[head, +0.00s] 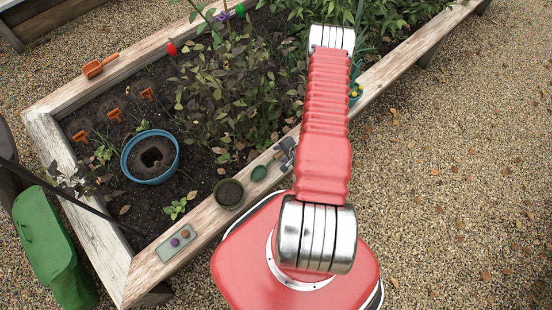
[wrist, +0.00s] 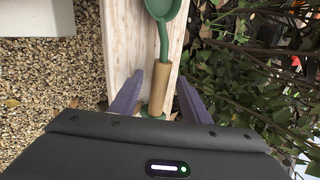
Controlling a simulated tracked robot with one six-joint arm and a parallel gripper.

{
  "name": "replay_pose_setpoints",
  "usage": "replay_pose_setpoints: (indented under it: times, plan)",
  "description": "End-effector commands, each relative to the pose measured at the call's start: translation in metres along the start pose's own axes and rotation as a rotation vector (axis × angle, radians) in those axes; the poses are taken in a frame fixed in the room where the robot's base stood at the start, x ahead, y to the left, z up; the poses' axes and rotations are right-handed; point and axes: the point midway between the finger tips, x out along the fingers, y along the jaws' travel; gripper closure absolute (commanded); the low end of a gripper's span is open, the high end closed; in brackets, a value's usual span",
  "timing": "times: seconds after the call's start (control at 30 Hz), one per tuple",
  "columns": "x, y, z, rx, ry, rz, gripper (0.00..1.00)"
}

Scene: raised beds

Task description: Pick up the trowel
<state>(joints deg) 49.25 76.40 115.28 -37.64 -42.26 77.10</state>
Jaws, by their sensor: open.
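The trowel has a green scoop and a wooden handle. In the wrist view the trowel (wrist: 157,92) lies on the pale wooden ledge, scoop away from me. My gripper (wrist: 160,76) is open, with one purple finger on each side of the handle and a gap on both sides. The near end of the handle is close to the gripper body. In the head view the trowel's green scoop (head: 259,173) shows on the bed's near ledge. My gripper (head: 287,152) is beside it there, partly behind my arm, and the handle is mostly hidden.
On the same ledge are a small dark pot (head: 229,193) and a grey tray (head: 176,242) with small round items. An orange scoop (head: 100,66) lies on the far ledge. Leafy plants (head: 225,95) crowd the bed beside my gripper.

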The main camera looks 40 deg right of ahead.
Motion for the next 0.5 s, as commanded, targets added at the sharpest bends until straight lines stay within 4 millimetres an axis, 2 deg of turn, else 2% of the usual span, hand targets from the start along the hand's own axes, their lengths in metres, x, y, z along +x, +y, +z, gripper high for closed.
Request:
replay_pose_setpoints:
  times: [0.27, 0.5]
  plan:
    - [-0.0002, 0.0000, 0.0001, 0.000, 0.000, 0.000, 0.57]
    - [-0.0002, 0.0000, 0.0002, 0.000, 0.000, 0.000, 0.74]
